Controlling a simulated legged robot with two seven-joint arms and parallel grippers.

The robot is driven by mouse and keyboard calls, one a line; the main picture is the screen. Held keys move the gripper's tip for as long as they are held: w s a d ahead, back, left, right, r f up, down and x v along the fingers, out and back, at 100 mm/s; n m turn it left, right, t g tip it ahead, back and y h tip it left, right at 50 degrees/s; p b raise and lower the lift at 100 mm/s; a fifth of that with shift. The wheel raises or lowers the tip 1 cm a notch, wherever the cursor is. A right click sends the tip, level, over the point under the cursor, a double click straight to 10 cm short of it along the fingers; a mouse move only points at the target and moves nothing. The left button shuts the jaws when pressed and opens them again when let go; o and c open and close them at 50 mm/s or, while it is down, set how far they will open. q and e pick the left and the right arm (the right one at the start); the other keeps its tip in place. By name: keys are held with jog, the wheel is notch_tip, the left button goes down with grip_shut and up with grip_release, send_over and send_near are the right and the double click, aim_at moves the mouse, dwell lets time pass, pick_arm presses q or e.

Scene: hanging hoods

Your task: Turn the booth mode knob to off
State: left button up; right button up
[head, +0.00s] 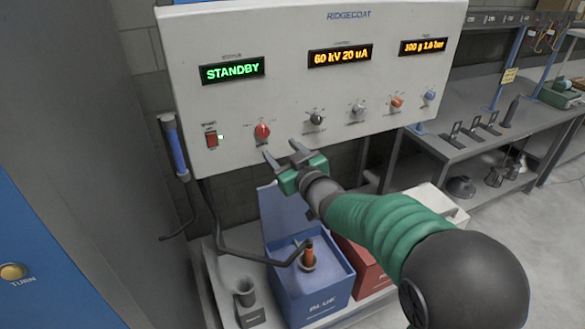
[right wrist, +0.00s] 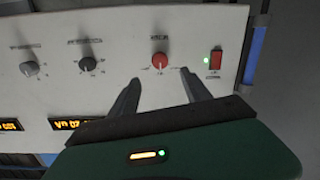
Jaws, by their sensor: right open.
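A red knob (head: 262,131) sits on the white control panel (head: 290,75), below the green STANDBY display (head: 232,70). Its labels are too small to read for certain, so I cannot confirm it as the mode knob. My right gripper (head: 282,151) is open and empty, just below and in front of the red knob. In the right wrist view the red knob (right wrist: 160,60) lies just beyond the gap between the two fingertips (right wrist: 160,78), apparently untouched. My left gripper is out of view.
Left of the red knob is a red rocker switch (head: 211,137) with a lit green lamp. A black knob (head: 316,118) and several others run to the right. Below stand a blue box (head: 325,285) and a red box (head: 362,268). A blue-handled tool (head: 175,148) hangs at left.

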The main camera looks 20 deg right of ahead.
jog(key=s, duration=0.6)
jog(key=shift+s+d+r+b, duration=0.2)
jog(key=shift+s+d+b, duration=0.05)
jog(key=shift+s+b, duration=0.1)
jog(key=s+f+m+g+h, duration=0.1)
jog(key=s+f+g, duration=0.35)
jog(key=f, duration=0.45)
jog(key=s+f+m+g+h, duration=0.15)
jog(key=s+f+g, duration=0.3)
jog(key=f, duration=0.55)
jog(key=s+a+f+g, duration=0.2)
jog(key=s+f, duration=0.2)
jog(key=s, duration=0.3)
jog(key=s+a+f+g+y, duration=0.1)
jog(key=s+f+g, duration=0.2)
jog(key=s+f, duration=0.2)
jog(key=s, duration=0.3)
jog(key=shift+a+m, duration=0.35)
jog(key=shift+w, duration=0.1)
